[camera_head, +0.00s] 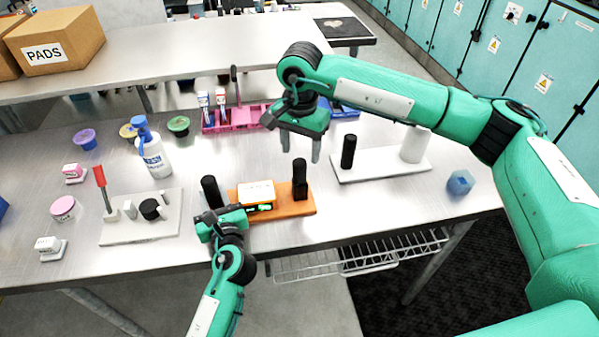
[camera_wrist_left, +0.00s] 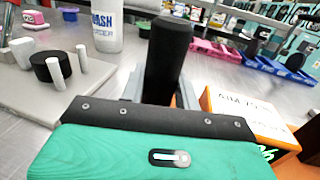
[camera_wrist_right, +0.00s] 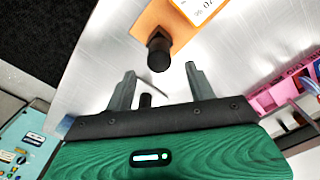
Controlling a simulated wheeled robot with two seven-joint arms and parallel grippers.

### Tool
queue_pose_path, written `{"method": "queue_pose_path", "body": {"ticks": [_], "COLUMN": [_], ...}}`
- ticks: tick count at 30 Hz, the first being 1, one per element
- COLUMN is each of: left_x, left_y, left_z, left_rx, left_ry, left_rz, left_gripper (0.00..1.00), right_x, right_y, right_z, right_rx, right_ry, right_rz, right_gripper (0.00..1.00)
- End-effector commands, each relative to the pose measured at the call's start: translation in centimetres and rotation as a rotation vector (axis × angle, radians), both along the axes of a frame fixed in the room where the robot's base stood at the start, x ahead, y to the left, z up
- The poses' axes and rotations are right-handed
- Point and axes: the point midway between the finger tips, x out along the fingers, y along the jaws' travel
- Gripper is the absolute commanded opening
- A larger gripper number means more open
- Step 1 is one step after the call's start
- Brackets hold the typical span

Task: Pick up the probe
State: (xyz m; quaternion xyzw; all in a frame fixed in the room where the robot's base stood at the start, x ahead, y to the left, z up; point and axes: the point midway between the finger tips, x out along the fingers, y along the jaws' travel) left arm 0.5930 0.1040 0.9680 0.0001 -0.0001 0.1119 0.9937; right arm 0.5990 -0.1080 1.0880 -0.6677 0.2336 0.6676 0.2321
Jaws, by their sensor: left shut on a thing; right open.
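A black upright cylinder (camera_head: 210,190), which looks like a probe handle, stands at the left end of the orange base (camera_head: 285,207). My left gripper (camera_head: 217,213) is shut on it low down; in the left wrist view the cylinder (camera_wrist_left: 167,55) rises between the fingers. A white-faced orange meter (camera_head: 256,193) lies on the base. A second black upright piece (camera_head: 300,178) stands at the base's right end. My right gripper (camera_head: 299,150) is open and empty above and behind that piece. In the right wrist view, a black piece (camera_wrist_right: 159,52) shows beyond its fingers.
A white board (camera_head: 385,172) with a black post and a white cylinder is at right. A grey board (camera_head: 145,225) with a red-handled tool is at left. A wash bottle (camera_head: 152,155), pink rack (camera_head: 235,120) and several pots stand behind. A blue piece (camera_head: 459,182) is far right.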

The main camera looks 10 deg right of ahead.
Motion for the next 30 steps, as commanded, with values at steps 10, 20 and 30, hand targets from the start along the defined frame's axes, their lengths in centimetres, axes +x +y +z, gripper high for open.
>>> {"method": "queue_pose_path", "body": {"ticks": [10,20,30], "left_x": [0.0,0.0,0.0], "left_y": [0.0,0.0,0.0], "left_z": [-0.1,-0.1,-0.1], "left_rx": [0.001,0.001,0.001], "left_ry": [0.001,0.001,0.001], "left_rz": [0.001,0.001,0.0], "left_gripper": [0.0,0.0,0.0], "right_x": [-0.2,-0.3,-0.3], "right_y": [0.1,0.2,0.2], "right_z": [-3.6,-7.5,-7.4], "right_rx": [0.001,0.002,0.002], "right_ry": [0.002,0.0,0.0], "right_rz": [-0.001,-0.002,-0.002], "right_gripper": [0.56,0.56,0.22]}}
